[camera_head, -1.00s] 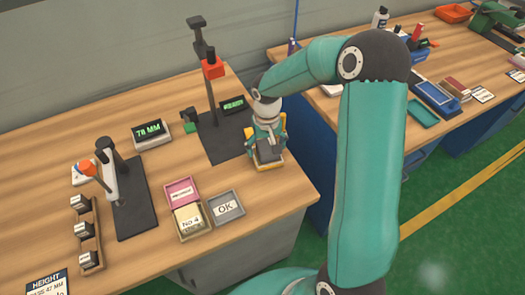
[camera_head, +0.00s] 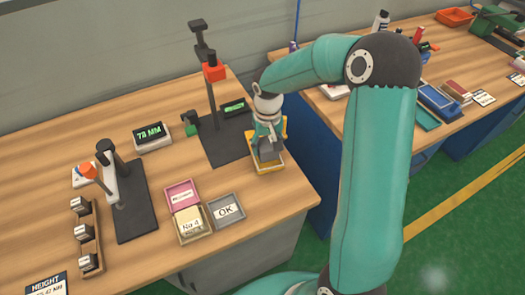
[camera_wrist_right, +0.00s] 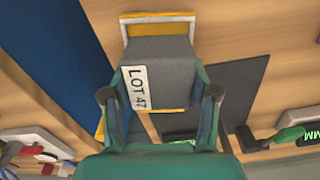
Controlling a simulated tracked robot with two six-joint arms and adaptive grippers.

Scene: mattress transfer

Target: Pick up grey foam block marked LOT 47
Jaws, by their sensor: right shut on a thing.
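The grey foam block (camera_wrist_right: 160,65) fills the middle of the right wrist view, its white label reading LOT 47. My right gripper (camera_head: 267,144) is shut on it, one finger on each side. The block also shows in the head view (camera_head: 270,153), partly hidden by the gripper. A yellow-edged tray (camera_head: 267,170) lies directly under the block at the table's right side, and its yellow rim shows beyond the block in the wrist view (camera_wrist_right: 160,16). I cannot tell whether the block still touches the tray. My left gripper is not in view.
A stand with a dark base (camera_head: 222,150) and red head rises just left of my gripper. A grey OK tray (camera_head: 240,222), a pink tray (camera_head: 169,190) and a 78 MM display (camera_head: 152,138) are further left. A gap separates this table from the right-hand bench (camera_head: 395,115).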

